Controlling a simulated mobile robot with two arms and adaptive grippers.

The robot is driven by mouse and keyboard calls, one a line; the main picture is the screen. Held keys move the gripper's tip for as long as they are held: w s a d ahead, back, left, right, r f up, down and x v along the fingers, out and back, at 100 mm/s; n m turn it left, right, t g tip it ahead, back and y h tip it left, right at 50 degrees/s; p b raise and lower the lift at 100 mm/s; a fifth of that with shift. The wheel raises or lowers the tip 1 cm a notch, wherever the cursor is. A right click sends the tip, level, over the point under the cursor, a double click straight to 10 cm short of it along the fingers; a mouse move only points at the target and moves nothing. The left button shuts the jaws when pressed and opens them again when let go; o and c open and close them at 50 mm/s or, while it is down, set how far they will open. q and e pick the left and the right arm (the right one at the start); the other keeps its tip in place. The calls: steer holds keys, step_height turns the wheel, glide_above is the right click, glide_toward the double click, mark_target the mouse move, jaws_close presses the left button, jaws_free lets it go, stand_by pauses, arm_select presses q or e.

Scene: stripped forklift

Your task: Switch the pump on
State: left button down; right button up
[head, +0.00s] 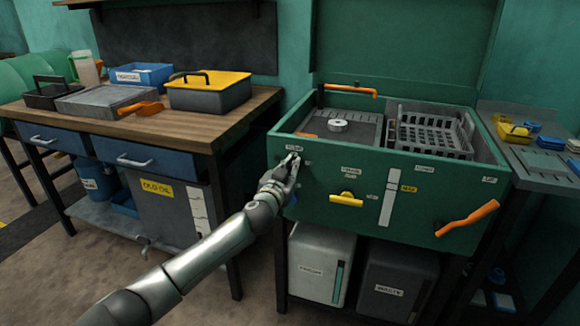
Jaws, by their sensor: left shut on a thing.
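The green wash station (330,180) stands at the centre right, and its front panel carries small labels and controls. My left gripper (293,160) is at the upper left of this panel, just below a small white label (294,149) too small to read. It is shut on a small control there, which the fingers mostly hide. I cannot tell which way that control is set. A yellow handle (346,197) and an orange lever (467,218) are further right on the panel. My right gripper is out of view.
A grey basket (432,130) and an orange spout (350,90) are in the station's open top. Two grey containers, one lighter (320,262) and one darker (396,285), stand below. A wooden bench (190,125) with trays and a yellow-lidded box (208,90) is at left.

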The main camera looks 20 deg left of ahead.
arm_select(q)
steer(key=shift+d+f+m+p, duration=0.2)
steer(key=shift+m+p, duration=0.25)
steer(key=shift+m, duration=1.5)
steer(key=shift+d+f+m+p, duration=0.25)
steer(key=shift+m+p, duration=0.25)
steer(key=shift+m, duration=1.5)
steer(key=shift+d+f+m+p, duration=0.2)
steer(key=shift+m+p, duration=0.25)
steer(key=shift+m, duration=1.5)
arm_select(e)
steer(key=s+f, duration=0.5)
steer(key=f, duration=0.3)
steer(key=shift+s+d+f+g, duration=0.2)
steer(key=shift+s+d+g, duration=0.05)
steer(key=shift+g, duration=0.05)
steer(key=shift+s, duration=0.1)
arm_select(q)
steer(key=c, duration=1.6)
jaws_free()
steer(key=shift+o, duration=0.2)
steer(key=shift+r, duration=0.1)
steer(key=shift+s, duration=0.1)
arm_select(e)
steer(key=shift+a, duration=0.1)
